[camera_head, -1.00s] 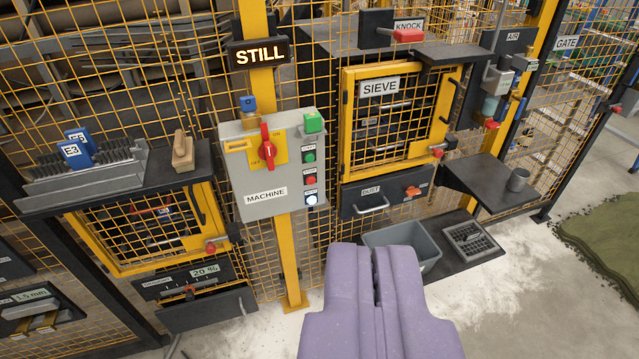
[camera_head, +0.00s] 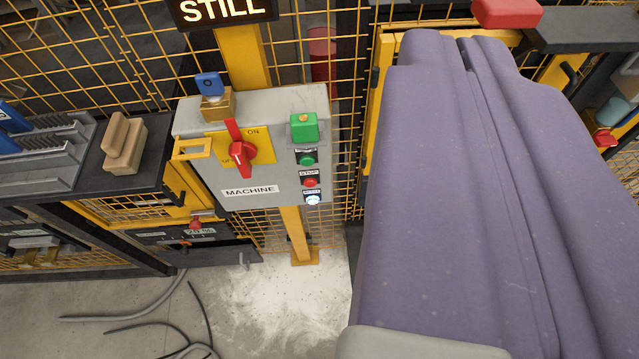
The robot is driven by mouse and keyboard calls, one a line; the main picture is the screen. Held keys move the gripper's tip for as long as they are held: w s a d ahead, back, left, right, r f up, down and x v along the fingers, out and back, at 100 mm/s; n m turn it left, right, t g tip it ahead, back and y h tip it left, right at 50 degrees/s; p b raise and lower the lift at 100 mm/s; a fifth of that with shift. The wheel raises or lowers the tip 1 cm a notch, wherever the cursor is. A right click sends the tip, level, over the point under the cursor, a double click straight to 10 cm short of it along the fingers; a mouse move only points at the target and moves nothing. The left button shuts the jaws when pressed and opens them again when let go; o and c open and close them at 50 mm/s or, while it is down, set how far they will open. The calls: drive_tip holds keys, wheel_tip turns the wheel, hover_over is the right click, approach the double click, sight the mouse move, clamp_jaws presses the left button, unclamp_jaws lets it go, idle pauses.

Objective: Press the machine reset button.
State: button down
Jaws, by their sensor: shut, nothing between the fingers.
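The grey machine box (camera_head: 212,172), labelled MACHINE, hangs on a yellow post at the picture's middle left. Down its right side sit a green block (camera_head: 304,128), a green button (camera_head: 307,159), a red button (camera_head: 310,182) under a STOP label, and a lit white button (camera_head: 313,199) at the bottom, whose label is too small to read surely. A red rotary switch (camera_head: 241,153) sits on a yellow plate with ON above it. My purple gripper (camera_head: 462,42) is shut and empty, to the right of the box and apart from it in the picture.
A STILL sign (camera_head: 225,10) is above the box. A blue-tagged padlock (camera_head: 210,92) sits on its top. A dark shelf (camera_head: 85,165) with a wooden block (camera_head: 124,142) juts out at left. Cables (camera_head: 150,315) lie on the floor. A red knob part (camera_head: 507,12) is at upper right.

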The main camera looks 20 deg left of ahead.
drive_tip(key=shift+s+r, duration=0.1)
drive_tip(key=shift+s, duration=0.15)
